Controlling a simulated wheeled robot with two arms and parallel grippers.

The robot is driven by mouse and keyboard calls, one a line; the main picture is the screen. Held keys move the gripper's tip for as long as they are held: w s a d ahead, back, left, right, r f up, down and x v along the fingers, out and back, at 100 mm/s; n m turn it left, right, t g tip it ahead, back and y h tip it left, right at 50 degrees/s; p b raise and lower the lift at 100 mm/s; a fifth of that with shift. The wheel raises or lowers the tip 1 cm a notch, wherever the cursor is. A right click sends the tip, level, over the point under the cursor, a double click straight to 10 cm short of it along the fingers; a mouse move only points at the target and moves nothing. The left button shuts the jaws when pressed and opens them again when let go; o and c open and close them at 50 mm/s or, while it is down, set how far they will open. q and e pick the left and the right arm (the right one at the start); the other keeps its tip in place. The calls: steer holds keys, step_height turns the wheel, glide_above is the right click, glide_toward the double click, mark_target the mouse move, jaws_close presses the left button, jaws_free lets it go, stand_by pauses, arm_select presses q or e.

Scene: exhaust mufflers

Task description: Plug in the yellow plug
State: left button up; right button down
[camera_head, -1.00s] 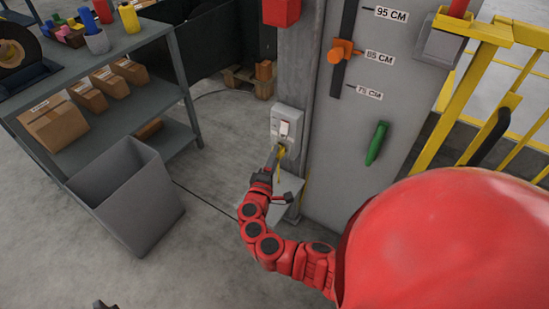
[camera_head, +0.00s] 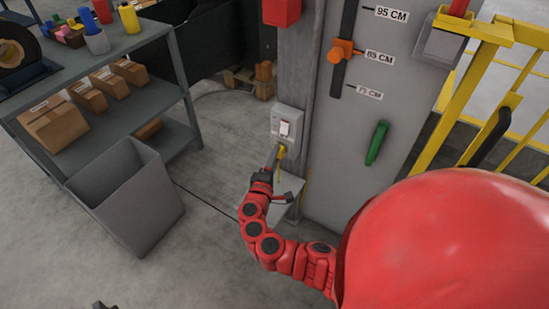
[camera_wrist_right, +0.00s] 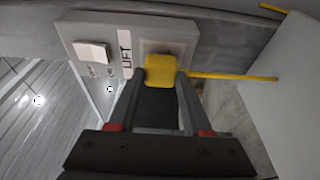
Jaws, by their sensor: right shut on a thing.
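The yellow plug (camera_wrist_right: 160,71) sits between the fingertips of my right gripper (camera_wrist_right: 160,80), which is shut on it. In the right wrist view the plug is right at the socket side of the grey outlet box (camera_wrist_right: 72,33), beside the white switch and the "LIFT" label. Whether its prongs are in the socket is hidden by the plug. A yellow cord (camera_wrist_right: 235,77) runs from it to the right. In the head view the right gripper (camera_head: 276,157) reaches up to the lower part of the box (camera_head: 287,124) on the post. My left gripper is not in view.
The box is fixed to a grey post beside a grey panel with height marks and a green handle (camera_head: 377,143). A grey bin (camera_head: 125,195) and a shelf with cartons (camera_head: 48,122) stand at left. Yellow railing (camera_head: 470,80) is at right. Open floor lies between.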

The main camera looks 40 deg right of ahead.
steer(key=shift+w+d, duration=0.15)
steer(key=shift+d, duration=0.2)
steer(key=shift+c, duration=1.3)
jaws_free()
steer(key=p+v, duration=0.2)
steer(key=v, duration=1.5)
steer(key=shift+a, duration=0.15)
